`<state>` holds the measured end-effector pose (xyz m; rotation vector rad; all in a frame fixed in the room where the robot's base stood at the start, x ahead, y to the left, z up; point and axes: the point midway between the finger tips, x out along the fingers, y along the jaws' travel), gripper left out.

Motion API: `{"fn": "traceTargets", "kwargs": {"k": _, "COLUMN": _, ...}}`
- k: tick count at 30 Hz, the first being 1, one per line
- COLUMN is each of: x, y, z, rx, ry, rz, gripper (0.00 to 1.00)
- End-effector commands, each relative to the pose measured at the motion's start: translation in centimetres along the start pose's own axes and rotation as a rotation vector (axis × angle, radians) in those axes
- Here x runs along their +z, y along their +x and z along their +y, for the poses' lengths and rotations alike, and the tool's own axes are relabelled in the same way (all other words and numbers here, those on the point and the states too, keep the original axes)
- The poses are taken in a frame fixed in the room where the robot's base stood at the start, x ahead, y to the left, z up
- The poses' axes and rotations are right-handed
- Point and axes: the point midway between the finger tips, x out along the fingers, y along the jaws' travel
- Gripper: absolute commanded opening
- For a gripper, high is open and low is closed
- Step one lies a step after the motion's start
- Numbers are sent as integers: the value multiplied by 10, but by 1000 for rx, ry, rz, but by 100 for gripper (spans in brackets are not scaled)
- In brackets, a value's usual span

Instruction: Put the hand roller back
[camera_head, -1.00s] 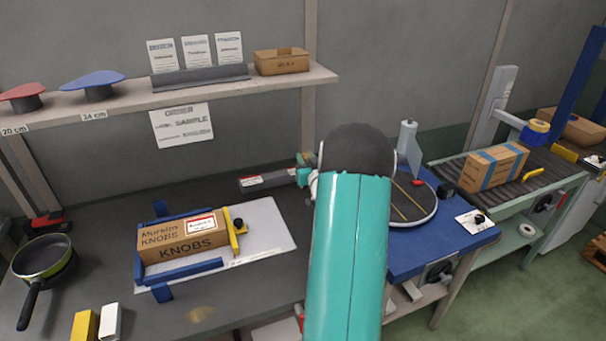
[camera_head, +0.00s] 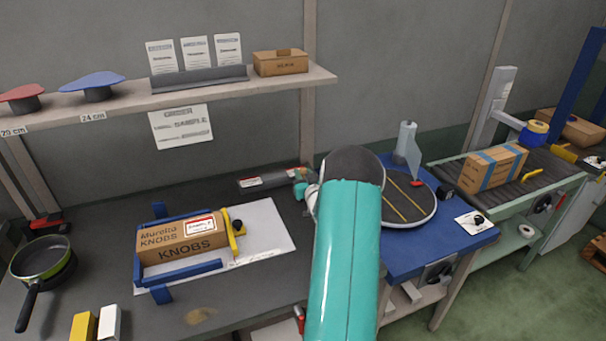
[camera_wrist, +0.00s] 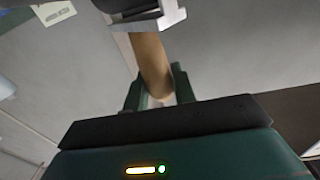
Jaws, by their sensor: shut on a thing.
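In the wrist view, my gripper (camera_wrist: 157,88) is shut on the tan wooden handle of the hand roller (camera_wrist: 150,58). The roller's pale metal frame and dark cylinder show at the top edge of that view, partly cut off. In the head view, my teal arm covers the middle of the bench, and the roller and my fingertips are hidden behind it. A long grey holder with a white and red label (camera_head: 266,181) lies at the back of the bench, just left of my arm; I cannot tell whether it belongs to the roller.
A KNOBS carton (camera_head: 182,240) sits between blue guides on a white board (camera_head: 275,232). A pan (camera_head: 42,258) stands at left. A round turntable (camera_head: 418,205) on a blue table is right of my arm. A shelf (camera_head: 215,90) runs above. Dark bench in front of the board is mostly clear.

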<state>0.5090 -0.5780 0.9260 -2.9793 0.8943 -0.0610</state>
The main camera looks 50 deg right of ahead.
Motion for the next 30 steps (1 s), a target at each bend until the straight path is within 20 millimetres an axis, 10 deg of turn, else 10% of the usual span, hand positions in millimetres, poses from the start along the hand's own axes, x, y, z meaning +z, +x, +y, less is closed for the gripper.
{"fn": "traceTargets", "kwargs": {"k": 4, "x": 1, "y": 0, "z": 0, "rx": 0, "ry": 0, "rz": 0, "gripper": 48}}
{"fn": "traceTargets", "kwargs": {"k": 15, "x": -4, "y": 0, "z": 0, "rx": 0, "ry": 0, "rz": 0, "gripper": 48}}
{"fn": "traceTargets", "kwargs": {"k": 30, "x": -3, "y": -94, "z": 0, "rx": 1, "ry": -1, "rz": -2, "gripper": 48}}
